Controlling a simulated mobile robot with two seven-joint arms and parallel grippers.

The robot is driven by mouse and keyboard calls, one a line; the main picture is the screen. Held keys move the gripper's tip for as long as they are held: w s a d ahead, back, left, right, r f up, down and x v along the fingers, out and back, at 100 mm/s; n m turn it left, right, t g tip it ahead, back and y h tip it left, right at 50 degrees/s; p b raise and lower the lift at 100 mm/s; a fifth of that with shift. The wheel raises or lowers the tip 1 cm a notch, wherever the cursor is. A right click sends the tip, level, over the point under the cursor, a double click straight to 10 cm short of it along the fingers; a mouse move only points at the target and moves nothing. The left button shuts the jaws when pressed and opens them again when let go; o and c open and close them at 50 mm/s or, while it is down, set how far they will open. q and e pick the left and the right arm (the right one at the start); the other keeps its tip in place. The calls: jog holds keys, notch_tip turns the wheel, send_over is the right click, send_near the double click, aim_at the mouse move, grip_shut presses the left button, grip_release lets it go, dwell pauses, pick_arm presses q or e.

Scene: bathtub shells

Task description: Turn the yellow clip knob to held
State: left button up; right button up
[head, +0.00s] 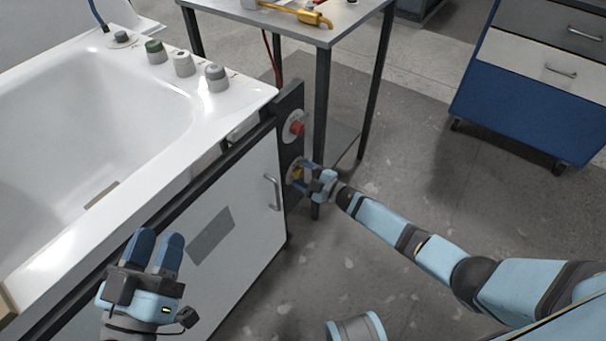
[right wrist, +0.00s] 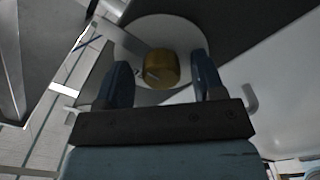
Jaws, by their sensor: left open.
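The yellow clip knob (head: 297,174) sits on a pale round plate on the dark post at the tub's end. In the right wrist view the knob (right wrist: 162,68) shows a marking on its face, too small to read. My right gripper (head: 308,178) is at the knob. In the right wrist view its fingers (right wrist: 163,78) stand apart, one on each side of the knob, with visible gaps. My left gripper (head: 157,243) is open and empty over the tub's front side, away from the knob.
A red knob (head: 296,128) sits just above on the same post (head: 290,148). The white tub (head: 235,98) carries several knobs on its rim, and its front door has a handle (head: 272,192). A table (head: 300,28) with a yellow tool stands behind. Floor on the right is mostly clear.

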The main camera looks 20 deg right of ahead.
aim_at(302, 174)
jog(key=shift+s+d, duration=0.15)
jog(key=shift+s, duration=0.1)
jog(key=p+v, duration=0.1)
jog(key=v, duration=0.1)
jog(key=shift+s+d+r, duration=0.1)
jog(key=shift+s+d, duration=0.1)
pick_arm(q)
jog(key=f+g+p, duration=0.1)
jog(key=a+f+y, duration=0.1)
jog(key=f, duration=0.1)
jog(key=a+f+g+y+p, duration=0.1)
jog(key=f, duration=0.1)
jog(key=shift+w+f+g+p, duration=0.1)
jog(key=shift+f+g+p, duration=0.15)
jog(key=shift+g+p, duration=0.05)
pick_arm(e)
jog(key=v, duration=1)
jog(key=shift+s+d, duration=0.25)
jog(key=shift+s, duration=0.05)
